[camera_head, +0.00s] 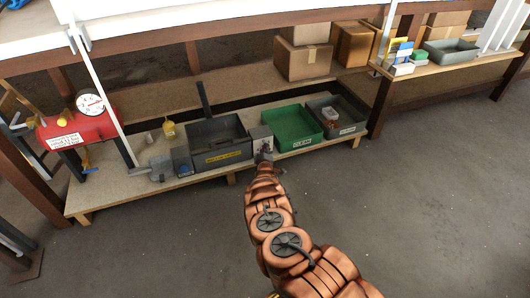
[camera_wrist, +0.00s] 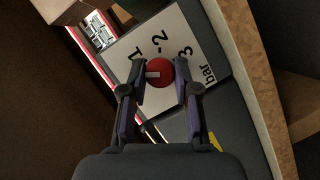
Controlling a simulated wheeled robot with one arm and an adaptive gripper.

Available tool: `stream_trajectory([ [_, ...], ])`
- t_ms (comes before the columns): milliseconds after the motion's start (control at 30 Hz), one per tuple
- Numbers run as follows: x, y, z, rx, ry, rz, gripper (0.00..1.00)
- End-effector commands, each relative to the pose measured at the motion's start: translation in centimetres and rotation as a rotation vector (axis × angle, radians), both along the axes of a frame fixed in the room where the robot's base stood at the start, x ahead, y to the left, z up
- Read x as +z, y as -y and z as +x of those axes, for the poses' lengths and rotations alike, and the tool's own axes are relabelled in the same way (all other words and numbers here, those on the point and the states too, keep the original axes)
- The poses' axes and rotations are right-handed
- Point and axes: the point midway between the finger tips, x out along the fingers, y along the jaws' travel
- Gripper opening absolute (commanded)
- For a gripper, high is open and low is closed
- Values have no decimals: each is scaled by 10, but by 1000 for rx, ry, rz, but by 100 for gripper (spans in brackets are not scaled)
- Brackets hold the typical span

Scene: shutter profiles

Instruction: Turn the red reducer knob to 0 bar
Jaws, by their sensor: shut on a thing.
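The red reducer knob (camera_wrist: 161,72) sits between my fingertips in the wrist view. My gripper (camera_wrist: 160,80) is shut on it, one finger on each side. A white mark on the knob points left in the picture. The pale scale plate (camera_wrist: 205,40) around it shows 1, 2, 3 and "bar". No 0 is visible; my left finger covers part of the plate on that side. In the head view my gripper (camera_head: 264,157) is at the small grey reducer box (camera_head: 260,133), and the knob is hidden there.
A dark grey bin (camera_head: 222,155) stands left of the reducer box and a green bin (camera_head: 293,127) right of it, with another grey bin (camera_head: 345,120) beyond. A red tank (camera_head: 75,130) with a round gauge (camera_head: 91,104) is at far left. The floor in front is clear.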

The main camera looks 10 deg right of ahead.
Motion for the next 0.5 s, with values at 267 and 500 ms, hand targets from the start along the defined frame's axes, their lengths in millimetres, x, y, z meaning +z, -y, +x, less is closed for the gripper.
stream_trajectory([
  [267, -6, -2, 1, 0, 47, -241, 0],
  [500, -6, -2, 1, 1, 74, -400, 0],
])
